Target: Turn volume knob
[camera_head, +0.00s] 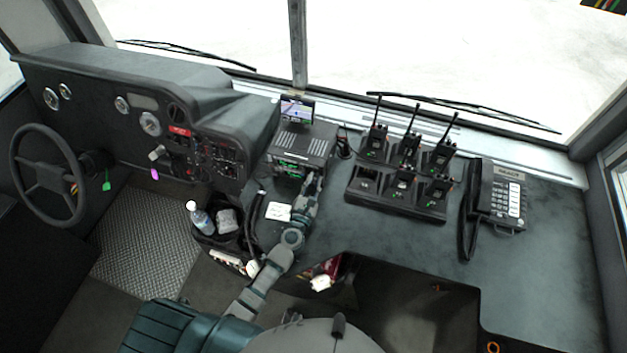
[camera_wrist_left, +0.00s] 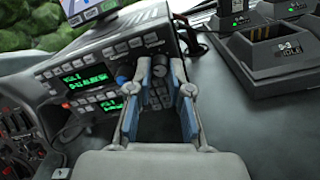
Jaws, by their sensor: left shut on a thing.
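The radio (camera_head: 300,143) is a dark box with green-lit displays on the dashboard's middle section. In the left wrist view, its front panel (camera_wrist_left: 82,103) shows two green text displays and rows of buttons. My left gripper (camera_head: 312,182) reaches up to the right part of this front. In the left wrist view, my left gripper (camera_wrist_left: 161,72) has its blue-padded fingers at the panel's right end, shut on the volume knob, which is mostly hidden between them. A dark round knob (camera_wrist_left: 124,75) shows just left of the left finger. My right gripper is not in view.
A small screen (camera_head: 297,109) stands on top of the radio. A charger rack with several walkie-talkies (camera_head: 400,200) is to the right, then a desk phone (camera_head: 500,195). A bin with a bottle (camera_head: 200,218) is left of my arm. The steering wheel (camera_head: 45,175) is far left.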

